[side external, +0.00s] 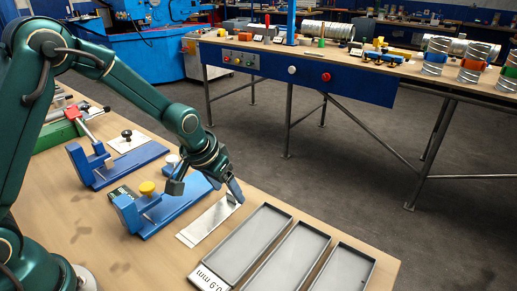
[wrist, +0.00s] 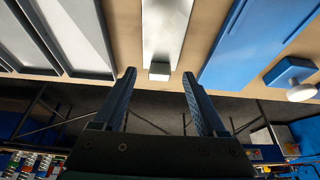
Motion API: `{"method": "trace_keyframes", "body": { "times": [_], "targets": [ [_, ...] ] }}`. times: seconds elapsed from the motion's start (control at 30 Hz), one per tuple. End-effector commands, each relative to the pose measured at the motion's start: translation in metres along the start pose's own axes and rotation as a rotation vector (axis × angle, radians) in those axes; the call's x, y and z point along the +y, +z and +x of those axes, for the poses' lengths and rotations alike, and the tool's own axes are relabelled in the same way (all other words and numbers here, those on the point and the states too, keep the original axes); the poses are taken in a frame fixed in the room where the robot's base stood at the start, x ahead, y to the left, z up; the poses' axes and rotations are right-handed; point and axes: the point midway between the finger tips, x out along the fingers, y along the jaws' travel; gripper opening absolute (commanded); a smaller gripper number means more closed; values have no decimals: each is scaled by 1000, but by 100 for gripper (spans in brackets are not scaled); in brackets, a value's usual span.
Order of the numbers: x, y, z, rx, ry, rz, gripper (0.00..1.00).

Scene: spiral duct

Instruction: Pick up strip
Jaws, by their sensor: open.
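A flat, shiny metal strip (side external: 208,222) lies on the wooden table between a blue fixture and the grey trays. In the wrist view the strip (wrist: 166,28) runs up the picture from beyond my fingertips, with a small pale block (wrist: 159,71) at its near end. My gripper (side external: 206,189) is above the strip's far end, its fingers apart. In the wrist view my gripper (wrist: 158,75) is open, with the small block between the two fingertips in the picture. Nothing is seen held. The exact height of the fingers above the strip cannot be told.
Three shallow grey trays (side external: 290,213) stand right of the strip, one labelled 0.9 mm (side external: 208,278). A blue fixture with a yellow knob (side external: 147,188) stands close on the left. Another blue fixture (side external: 128,167) lies farther back. The table edge is just beyond the strip.

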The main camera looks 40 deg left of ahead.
Motion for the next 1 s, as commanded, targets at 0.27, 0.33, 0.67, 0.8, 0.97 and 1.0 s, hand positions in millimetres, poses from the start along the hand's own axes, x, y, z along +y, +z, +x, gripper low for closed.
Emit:
{"method": "trace_keyframes", "body": {
  "times": [0.27,0.33,0.67,0.8,0.97,1.0],
  "targets": [
    [0,0,19,1,0,0,74],
    [0,0,20,1,0,0,74],
    [0,0,20,1,0,0,24],
    [0,0,20,2,0,0,0],
    [0,0,19,2,0,0,0],
    [0,-1,19,3,0,0,0]
  ]
}}
